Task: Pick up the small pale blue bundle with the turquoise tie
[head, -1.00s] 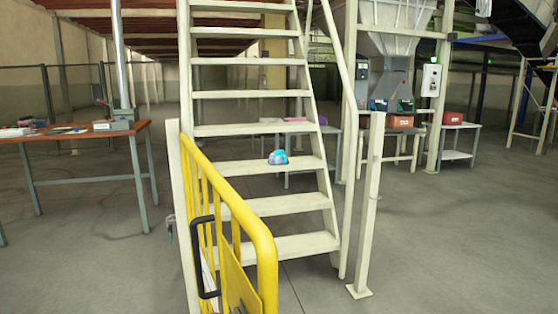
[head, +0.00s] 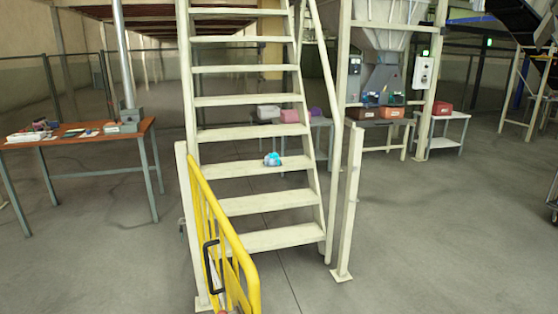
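The small pale blue bundle with the turquoise tie (head: 272,159) sits on a tread of the cream metal staircase (head: 248,168), near the right half of that step. It is small in the head view and its details are hard to make out. Neither of my grippers shows in the head view.
A yellow gate rail (head: 222,232) with a black handle stands at the stair foot, left side. A cream post (head: 347,205) stands right. A wooden-topped table (head: 75,136) is at left. Tables with bins stand behind. Grey floor (head: 430,240) is open at right.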

